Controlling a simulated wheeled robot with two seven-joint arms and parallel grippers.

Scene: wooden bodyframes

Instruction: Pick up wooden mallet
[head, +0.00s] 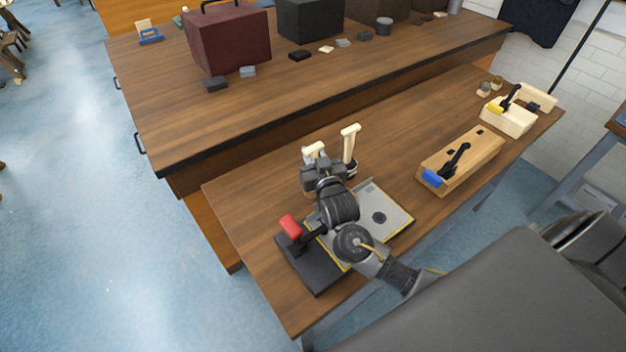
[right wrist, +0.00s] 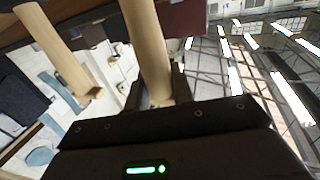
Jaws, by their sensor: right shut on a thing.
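My right gripper (head: 316,160) is over the front table, with its arm reaching up from the lower right. It is shut on a pale wooden handle, which stands between the fingers in the right wrist view (right wrist: 150,50). I take this for the wooden mallet; its pale top (head: 314,149) shows just above the fingers in the head view. Its lower part is hidden by the gripper. A second pale wooden tool (head: 350,143) stands upright just to the right, apart from the fingers. It also shows at left in the right wrist view (right wrist: 62,55). My left gripper is out of view.
A grey plate with yellow edges (head: 396,212) and a dark base with a red-handled lever (head: 290,227) lie below my right arm. A wooden block with a blue-handled clamp (head: 460,160) stands to the right. A long counter (head: 170,120) with boxes runs behind.

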